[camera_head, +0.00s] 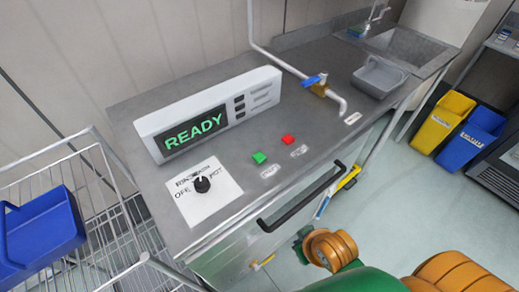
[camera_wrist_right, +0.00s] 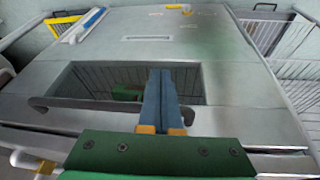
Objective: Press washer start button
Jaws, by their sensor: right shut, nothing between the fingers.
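The washer's grey metal top (camera_head: 330,90) carries a green button (camera_head: 259,157) and a red button (camera_head: 288,140), each with a small label below it. A white display box (camera_head: 262,90) behind them reads READY in green. A black knob (camera_head: 202,185) sits on a white label to their left. My right arm comes in from the lower right, in front of the washer and below its top, apart from both buttons. In the right wrist view my right gripper (camera_wrist_right: 160,75) has its blue fingers together with nothing between them. The left gripper is not in view.
A black handle (camera_head: 300,198) juts from the washer's front. A pipe with a blue-handled valve (camera_head: 314,80) and a grey basin (camera_head: 379,77) stand right of the buttons. A wire rack with a blue bin (camera_head: 42,228) is at left. Yellow (camera_head: 441,122) and blue (camera_head: 472,140) bins stand at right.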

